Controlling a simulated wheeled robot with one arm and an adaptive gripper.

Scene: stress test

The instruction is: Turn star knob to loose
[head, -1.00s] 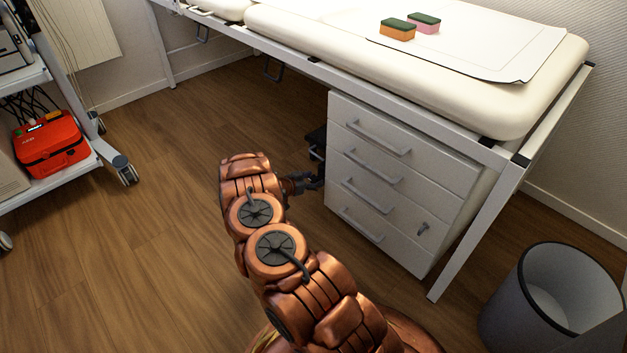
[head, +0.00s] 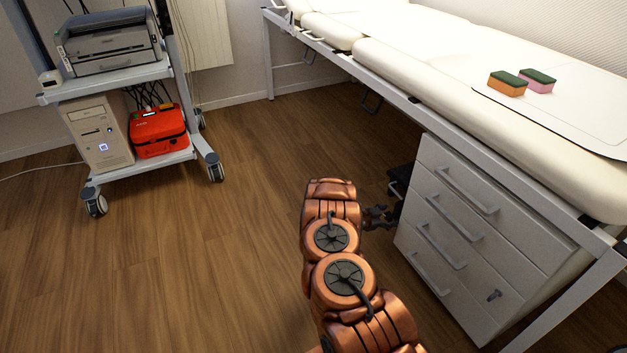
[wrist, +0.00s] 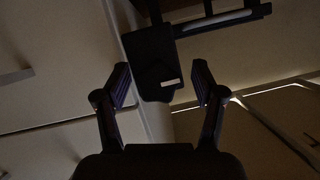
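I cannot make out a star knob in either view. My gripper (wrist: 161,82) is open in the wrist view, its two dark fingers spread apart with nothing held between them. Beyond the fingertips is a dark block (wrist: 158,58) with a small white label, joined to a dark frame above it; the view is dim. In the head view my gripper (head: 380,216) shows small and dark, low beside the left side of the white drawer cabinet (head: 480,235). A black object (head: 400,180) is partly hidden behind the cabinet's left edge, close to my gripper.
A padded couch (head: 420,85) stands above the cabinet, with two sponges, one orange (head: 506,88) and one pink (head: 540,86). A wheeled cart at left holds a printer (head: 110,45), a computer tower (head: 100,132) and a red case (head: 158,131). The wooden floor between is clear.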

